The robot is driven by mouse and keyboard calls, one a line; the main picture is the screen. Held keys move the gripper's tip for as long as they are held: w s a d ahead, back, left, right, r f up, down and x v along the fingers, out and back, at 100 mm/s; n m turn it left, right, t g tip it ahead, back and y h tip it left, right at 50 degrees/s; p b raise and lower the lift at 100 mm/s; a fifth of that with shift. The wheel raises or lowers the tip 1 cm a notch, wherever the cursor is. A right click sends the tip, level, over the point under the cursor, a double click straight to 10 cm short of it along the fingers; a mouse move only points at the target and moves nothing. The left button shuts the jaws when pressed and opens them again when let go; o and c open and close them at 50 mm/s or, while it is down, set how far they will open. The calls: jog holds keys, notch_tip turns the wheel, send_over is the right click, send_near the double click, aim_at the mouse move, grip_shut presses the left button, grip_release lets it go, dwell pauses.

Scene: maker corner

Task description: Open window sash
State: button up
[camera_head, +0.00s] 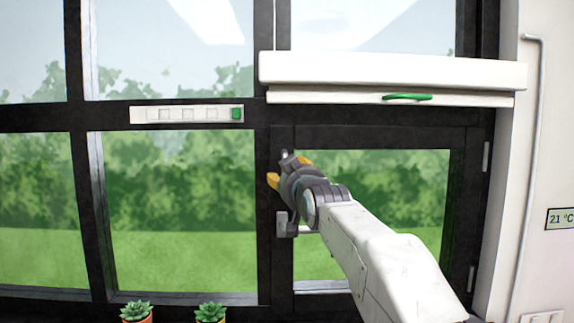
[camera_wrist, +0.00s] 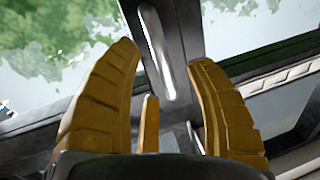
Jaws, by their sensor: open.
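The window sash (camera_head: 459,200) is the dark-framed lower right pane. It looks shut in its frame, with hinges on its right side. A grey metal handle part (camera_head: 283,224) shows at the sash's left edge, just below my gripper. My gripper (camera_head: 288,168) is in front of the sash's left frame member, its yellow fingers spread. In the wrist view, my open gripper (camera_wrist: 164,57) has a long silver handle bar (camera_wrist: 157,55) ahead, in line with the gap between the fingers. I cannot tell whether a finger touches it. My gripper and arm hide part of the sash.
A white box (camera_head: 390,72) with a green pull (camera_head: 407,96) juts out above the sash. A white strip with a green slider (camera_head: 236,113) is on the crossbar. Potted plants (camera_head: 137,311) (camera_head: 210,312) stand below left. A pipe (camera_head: 530,180) runs down the right wall.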

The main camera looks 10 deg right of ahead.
jog(key=shift+w+p, duration=0.7)
jog(key=shift+w, duration=0.8)
jog(key=shift+c, duration=0.3)
grip_shut()
